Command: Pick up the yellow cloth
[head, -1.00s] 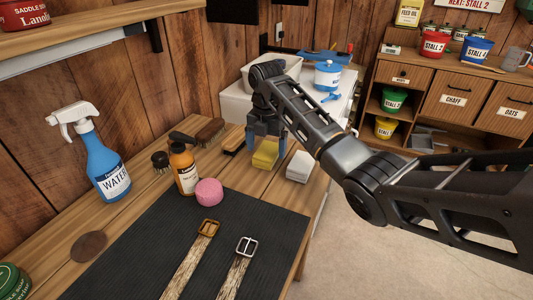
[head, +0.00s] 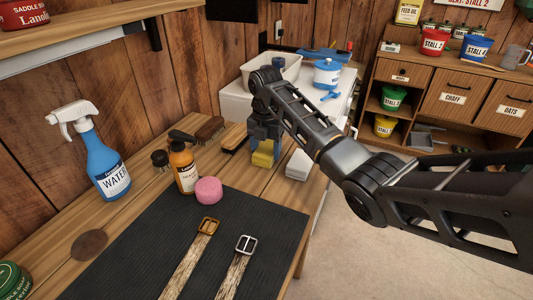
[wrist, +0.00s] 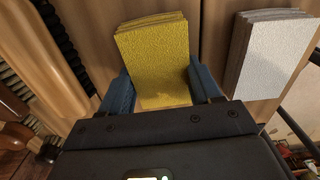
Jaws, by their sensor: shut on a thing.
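The yellow cloth (head: 263,157) is a folded, thick block on the wooden bench, between a dark brush and a white folded cloth. In the wrist view the yellow cloth (wrist: 155,58) lies between the two blue fingers, which touch or nearly touch its sides. My gripper (head: 264,142) points down over the cloth and is shut on it. In the head view the gripper hides the cloth's upper part. Whether the cloth is clear of the bench I cannot tell.
A white folded cloth (head: 299,165) lies just right of the gripper. Brushes (head: 209,130), an orange bottle (head: 184,166), a pink round sponge (head: 208,190) and a blue spray bottle (head: 102,160) stand to the left. A dark mat (head: 165,240) with straps lies in front.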

